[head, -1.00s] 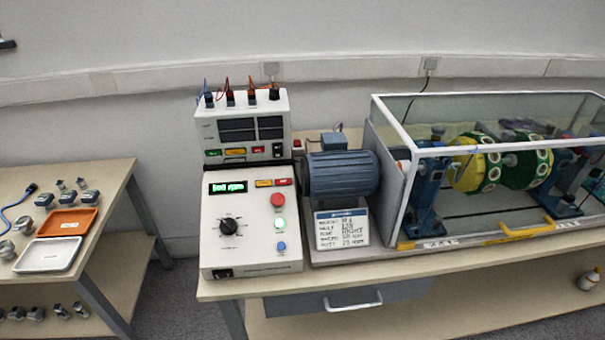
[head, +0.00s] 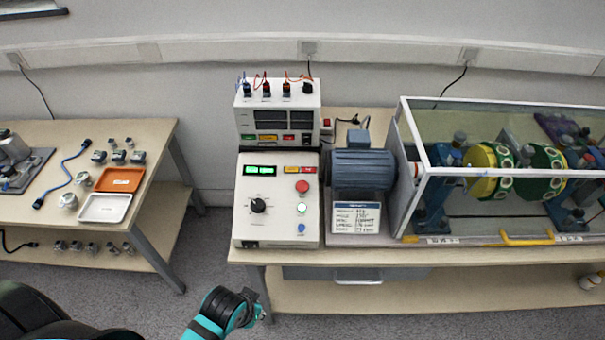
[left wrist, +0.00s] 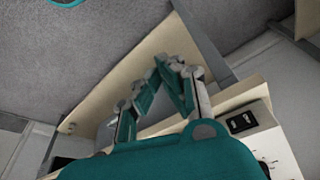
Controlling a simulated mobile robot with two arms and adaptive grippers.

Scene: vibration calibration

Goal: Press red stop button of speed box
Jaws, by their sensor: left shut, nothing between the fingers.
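The white speed box (head: 275,223) stands on the bench at its left end. Its round red stop button (head: 302,187) is on the right of the sloped panel, above a white-green button (head: 301,208) and a blue one (head: 301,229). Its green display is lit. My left gripper shows low in the head view (head: 252,306), in front of and below the bench edge, apart from the box. In the left wrist view (left wrist: 168,66) its fingers are shut and empty, and a corner of the speed box (left wrist: 282,145) shows at right. My right gripper is not in view.
A motor (head: 362,171) and a clear-walled rotor rig (head: 500,240) stand right of the box. A second meter unit (head: 250,102) is behind it. A side table (head: 30,205) with trays is at left. The floor gap between the tables is free.

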